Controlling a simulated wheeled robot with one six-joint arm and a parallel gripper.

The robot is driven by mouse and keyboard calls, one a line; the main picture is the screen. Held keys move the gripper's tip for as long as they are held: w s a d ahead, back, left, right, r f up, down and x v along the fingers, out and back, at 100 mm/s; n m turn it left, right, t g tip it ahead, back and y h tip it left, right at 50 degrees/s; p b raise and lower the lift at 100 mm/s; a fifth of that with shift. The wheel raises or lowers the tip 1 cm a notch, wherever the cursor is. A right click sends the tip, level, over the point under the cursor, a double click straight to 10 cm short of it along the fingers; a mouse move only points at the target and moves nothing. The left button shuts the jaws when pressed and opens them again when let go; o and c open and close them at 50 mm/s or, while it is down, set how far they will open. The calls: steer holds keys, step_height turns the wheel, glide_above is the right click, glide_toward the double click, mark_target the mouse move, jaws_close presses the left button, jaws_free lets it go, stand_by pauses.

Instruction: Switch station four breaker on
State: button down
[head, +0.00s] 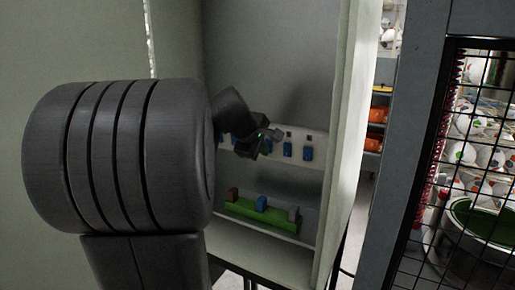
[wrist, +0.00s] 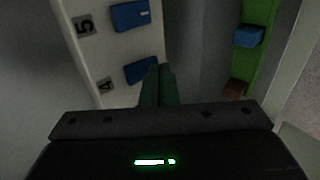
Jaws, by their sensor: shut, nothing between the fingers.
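A pale panel (wrist: 118,42) carries a row of blue breaker switches. In the wrist view the blue switch beside the label 4 (wrist: 138,72) is partly covered by my fingertips. Another blue switch (wrist: 130,15) sits beside the label 5 (wrist: 85,24). My gripper (wrist: 158,72) is shut and empty, its fingertips at the right end of the station four switch. I cannot tell whether they touch it. In the head view my gripper (head: 275,135) is in front of the panel (head: 318,142) and hides part of the row.
The panel is inside an open cabinet whose right wall (head: 345,130) stands close by. Below the row is a green rail (head: 255,217) with a blue block (head: 261,203) and a brown block (head: 233,194). A mesh guard (head: 470,150) stands at the right.

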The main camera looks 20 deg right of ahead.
steer(key=shift+w+d, duration=0.1)
stand_by(0.4)
steer(key=shift+r, duration=0.1)
steer(key=shift+r+p, duration=0.75)
